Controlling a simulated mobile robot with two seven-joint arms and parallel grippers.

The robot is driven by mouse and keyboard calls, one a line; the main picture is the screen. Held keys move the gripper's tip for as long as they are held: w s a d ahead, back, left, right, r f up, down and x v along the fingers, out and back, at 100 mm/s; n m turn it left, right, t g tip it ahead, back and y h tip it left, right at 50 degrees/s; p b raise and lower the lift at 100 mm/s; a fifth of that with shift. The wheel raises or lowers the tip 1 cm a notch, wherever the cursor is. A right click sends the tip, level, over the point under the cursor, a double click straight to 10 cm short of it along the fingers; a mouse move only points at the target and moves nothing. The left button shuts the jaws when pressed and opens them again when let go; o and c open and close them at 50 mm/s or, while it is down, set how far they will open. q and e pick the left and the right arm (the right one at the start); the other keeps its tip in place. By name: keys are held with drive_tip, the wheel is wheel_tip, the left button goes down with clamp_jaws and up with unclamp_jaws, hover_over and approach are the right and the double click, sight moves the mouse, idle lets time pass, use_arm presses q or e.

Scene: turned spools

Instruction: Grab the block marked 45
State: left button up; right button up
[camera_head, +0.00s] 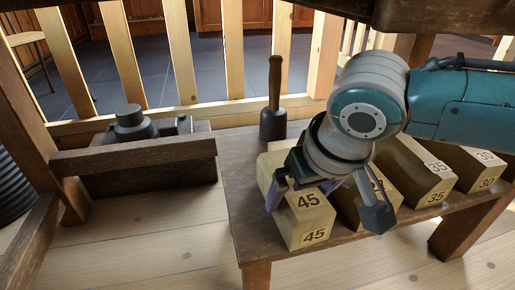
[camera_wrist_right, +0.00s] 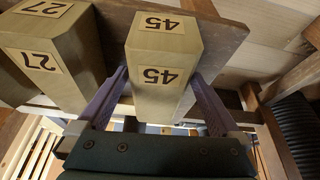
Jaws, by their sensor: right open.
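The block marked 45 (camera_head: 306,222) is a pale wooden block at the left end of a row on a low wooden bench (camera_head: 243,190). Its labels read 45 on the top and on the front end. My right gripper (camera_head: 300,192) is at this block, its purple fingers on either side of it. In the right wrist view the block (camera_wrist_right: 158,100) lies between the two open fingers (camera_wrist_right: 160,80), with small gaps showing near the tips. My left gripper is not in view.
A block marked 27 (camera_wrist_right: 45,50) stands beside it, partly hidden by my arm in the head view. Blocks marked 35 (camera_head: 418,180) and 30 (camera_head: 478,170) stand further right. A dark mallet (camera_head: 273,110) stands behind, near slatted rails.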

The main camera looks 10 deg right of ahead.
drive_tip(key=shift+w+a+f+b, duration=0.15)
drive_tip(key=shift+w+f+b, duration=0.9)
drive_tip(key=shift+f, duration=0.1)
drive_tip(key=shift+w+f, duration=0.15)
drive_tip(key=shift+f, duration=0.15)
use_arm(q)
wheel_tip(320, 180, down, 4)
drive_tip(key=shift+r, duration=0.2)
use_arm(e)
drive_tip(key=c, duration=1.4)
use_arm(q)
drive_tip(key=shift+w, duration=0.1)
use_arm(e)
drive_tip(key=shift+r, duration=0.1)
drive_tip(key=shift+c, duration=0.5)
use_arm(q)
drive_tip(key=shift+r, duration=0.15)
use_arm(e)
drive_tip(key=shift+r, duration=0.1)
